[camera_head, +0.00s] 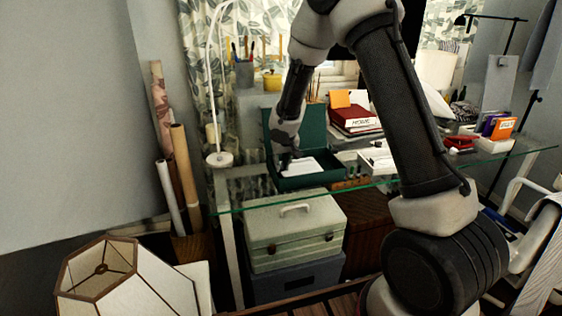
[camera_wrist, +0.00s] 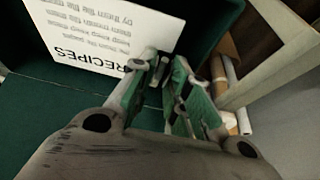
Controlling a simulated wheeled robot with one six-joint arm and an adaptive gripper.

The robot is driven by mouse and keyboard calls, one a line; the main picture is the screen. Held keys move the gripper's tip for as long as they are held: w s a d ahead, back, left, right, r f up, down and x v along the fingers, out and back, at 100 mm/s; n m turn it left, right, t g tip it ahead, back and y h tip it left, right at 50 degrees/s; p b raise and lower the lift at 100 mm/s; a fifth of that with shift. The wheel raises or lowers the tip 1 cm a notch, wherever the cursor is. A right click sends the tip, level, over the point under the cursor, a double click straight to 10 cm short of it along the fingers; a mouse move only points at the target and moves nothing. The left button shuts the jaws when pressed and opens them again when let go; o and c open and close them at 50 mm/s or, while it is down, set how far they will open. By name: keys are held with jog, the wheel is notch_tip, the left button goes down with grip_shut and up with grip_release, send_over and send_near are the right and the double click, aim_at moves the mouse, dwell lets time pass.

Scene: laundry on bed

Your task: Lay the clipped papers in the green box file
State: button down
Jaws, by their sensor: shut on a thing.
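The green box file (camera_head: 318,183) stands open on the glass desk in the head view, its lid raised at the back. Its dark green inside (camera_wrist: 40,120) fills much of the wrist view. The clipped papers (camera_head: 300,167) are white sheets inside the outline of the box; the wrist view shows them (camera_wrist: 100,30) with the printed word RECIPES. My gripper (camera_head: 284,164) points down at the left part of the box. In the wrist view my gripper (camera_wrist: 160,65) is shut on the papers' edge, near a dark clip. Whether the papers touch the box floor is unclear.
A white lamp (camera_head: 219,158) stands left of the box on the glass desk (camera_head: 240,200). Red books (camera_head: 352,118) and a white tray (camera_head: 377,160) are to the right. Rolled papers (camera_head: 184,165) lean at the left. A pale green case (camera_head: 292,235) sits below the desk.

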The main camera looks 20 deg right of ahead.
jog(key=shift+f, duration=0.3)
jog(key=c, duration=1.3)
grip_release()
jog(key=shift+s+r, duration=0.1)
jog(key=shift+r, duration=0.4)
jog(key=v, duration=1.1)
